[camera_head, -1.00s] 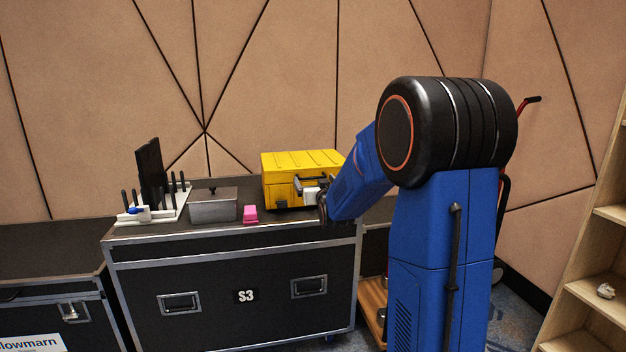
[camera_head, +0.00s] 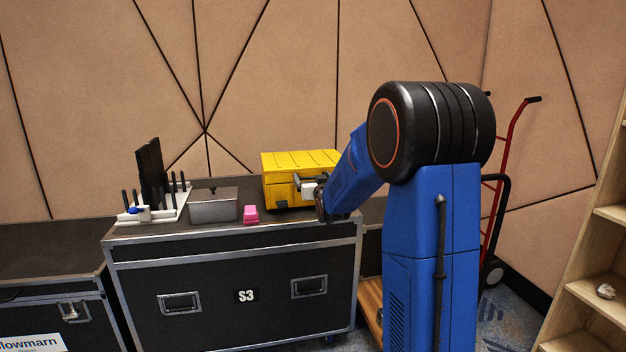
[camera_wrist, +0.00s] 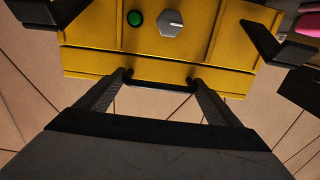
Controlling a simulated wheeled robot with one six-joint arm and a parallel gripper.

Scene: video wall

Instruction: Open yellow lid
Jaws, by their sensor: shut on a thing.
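The yellow case (camera_head: 300,161) with its ribbed lid stands on the black flight case, and its lid looks shut. It also fills the upper part of the wrist view (camera_wrist: 85,62), which shows a green button (camera_wrist: 135,18) and a grey hexagonal knob (camera_wrist: 171,23) on it. My gripper (camera_wrist: 158,84) is at the front of the yellow case, its two dark fingers reaching up from the bottom of the wrist view. A dark bar, seemingly a handle, lies between the fingertips, and they are shut on it. My wrist partly hides the case front in the head view.
A pink block (camera_head: 251,215), a grey lidded box (camera_head: 213,206) and a white rack (camera_head: 170,210) with dark upright items stand left of the yellow case. A red hand truck (camera_head: 507,170) is behind my arm. A wooden shelf (camera_head: 590,290) is at right.

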